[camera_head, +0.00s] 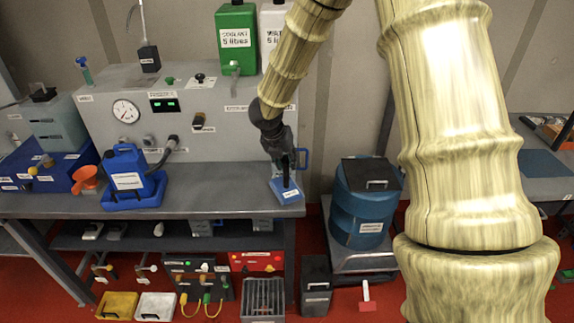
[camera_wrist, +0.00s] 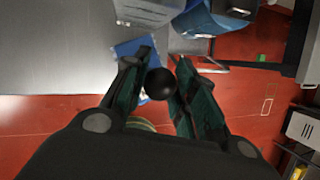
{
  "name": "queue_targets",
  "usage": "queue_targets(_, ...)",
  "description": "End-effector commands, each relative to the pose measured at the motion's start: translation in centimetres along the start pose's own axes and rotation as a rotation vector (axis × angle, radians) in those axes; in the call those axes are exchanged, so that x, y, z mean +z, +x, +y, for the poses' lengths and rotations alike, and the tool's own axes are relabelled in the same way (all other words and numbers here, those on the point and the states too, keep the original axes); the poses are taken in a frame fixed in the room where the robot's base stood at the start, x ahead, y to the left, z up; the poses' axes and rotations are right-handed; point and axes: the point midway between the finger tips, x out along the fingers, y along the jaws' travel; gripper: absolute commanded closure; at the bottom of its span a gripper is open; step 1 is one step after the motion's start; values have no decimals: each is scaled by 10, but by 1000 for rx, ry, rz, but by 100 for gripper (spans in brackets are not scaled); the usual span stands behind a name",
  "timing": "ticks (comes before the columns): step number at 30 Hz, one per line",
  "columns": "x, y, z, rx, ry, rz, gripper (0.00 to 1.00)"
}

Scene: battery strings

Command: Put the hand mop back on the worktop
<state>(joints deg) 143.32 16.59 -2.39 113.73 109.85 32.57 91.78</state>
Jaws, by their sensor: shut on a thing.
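The hand mop appears to be the blue flat pad with a white label (camera_head: 288,196) and an upright black handle, at the right end of the grey worktop (camera_head: 230,192). My gripper (camera_head: 287,160) is above the pad, with its fingers closed about the handle. In the wrist view my gripper (camera_wrist: 160,86) has its fingers on either side of a round black knob, and the blue pad of the mop (camera_wrist: 125,49) shows beyond, partly hidden by the left finger. The pad overlaps the worktop's right edge in the picture. I cannot tell whether it touches the worktop.
A blue jug (camera_head: 125,171) in a blue tray and an orange funnel (camera_head: 85,178) stand on the left of the worktop. A grey panel with a gauge (camera_head: 125,111) stands behind. A blue drum (camera_head: 366,210) stands right of the worktop. The worktop's middle is clear.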

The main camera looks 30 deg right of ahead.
Motion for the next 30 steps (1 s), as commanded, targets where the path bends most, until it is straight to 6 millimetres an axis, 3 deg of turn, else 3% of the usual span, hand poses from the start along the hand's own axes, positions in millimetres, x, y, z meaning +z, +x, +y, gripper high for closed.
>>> queue_targets(12,-12,29,5,-2,-1,0,100)
queue_targets(24,-14,34,6,0,0,0,100)
queue_targets(25,-14,34,6,0,0,1,71)
queue_targets(28,-14,33,6,0,0,0,53)
queue_targets(30,-14,33,6,0,0,1,51)
